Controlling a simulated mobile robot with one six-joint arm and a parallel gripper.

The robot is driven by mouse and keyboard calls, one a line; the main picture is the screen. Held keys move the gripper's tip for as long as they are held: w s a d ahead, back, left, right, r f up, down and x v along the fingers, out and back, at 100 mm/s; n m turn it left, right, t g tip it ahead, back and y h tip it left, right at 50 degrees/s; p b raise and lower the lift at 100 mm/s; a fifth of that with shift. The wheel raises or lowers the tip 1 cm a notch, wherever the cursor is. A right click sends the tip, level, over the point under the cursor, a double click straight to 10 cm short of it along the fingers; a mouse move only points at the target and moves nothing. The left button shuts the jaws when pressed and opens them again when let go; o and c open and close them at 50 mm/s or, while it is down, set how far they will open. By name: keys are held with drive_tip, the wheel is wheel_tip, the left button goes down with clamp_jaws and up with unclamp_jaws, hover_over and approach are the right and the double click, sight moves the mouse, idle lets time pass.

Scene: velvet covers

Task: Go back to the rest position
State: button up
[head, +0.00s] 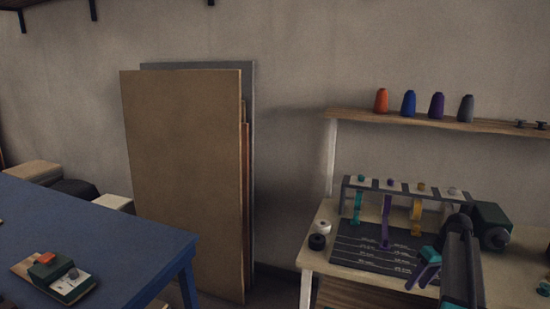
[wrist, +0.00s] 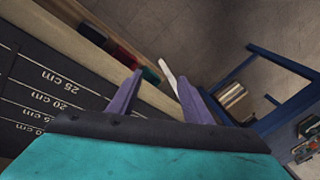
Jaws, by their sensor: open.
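My gripper (head: 428,275) has purple fingers and hangs over the front right part of the wooden workbench (head: 318,262) in the head view. In the wrist view my gripper (wrist: 160,82) is open, with a gap between the fingertips and nothing held there. The dark measuring mat (head: 350,259) lies on the bench, left of my gripper. In the wrist view the mat (wrist: 40,90) shows at the left, with white lines and centimetre marks. My arm partly hides the right side of the bench.
A ribbon rack (head: 347,187) with teal, purple and yellow ribbons stands behind the mat. A shelf (head: 400,120) above carries several coloured spools. A blue table (head: 130,240) bearing a small green device (head: 62,275) stands at left. Boards (head: 185,170) lean on the wall between.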

drive_tip(key=s+a+f+m+g+b, duration=0.1)
drive_tip(key=s+a+f, duration=0.3)
drive_tip(key=a+f, duration=0.45)
drive_tip(key=s+a+f+g+b, duration=0.1)
drive_tip(key=s+a+f, duration=0.4)
drive_tip(key=f, duration=0.6)
drive_tip(key=s+a+f+m+g+b, duration=0.1)
drive_tip(key=s+a+f+b, duration=0.15)
drive_tip(key=a+f, duration=0.65)
drive_tip(key=s+a+f+g+h+b, duration=0.1)
drive_tip(key=s+a+f, duration=0.2)
drive_tip(key=s+f, duration=0.3)
drive_tip(key=s+a+f+g+h+b, duration=0.1)
drive_tip(key=s+a+f, duration=0.3)
drive_tip(key=s, duration=0.8)
drive_tip(key=s+a+f+g+h+b, duration=0.1)
drive_tip(key=s+a+f, duration=0.3)
drive_tip(key=s+f, duration=0.4)
drive_tip(key=shift+s+a+f+m, duration=0.25)
drive_tip(key=shift+s+m, duration=0.15)
drive_tip(key=shift+s, duration=0.35)
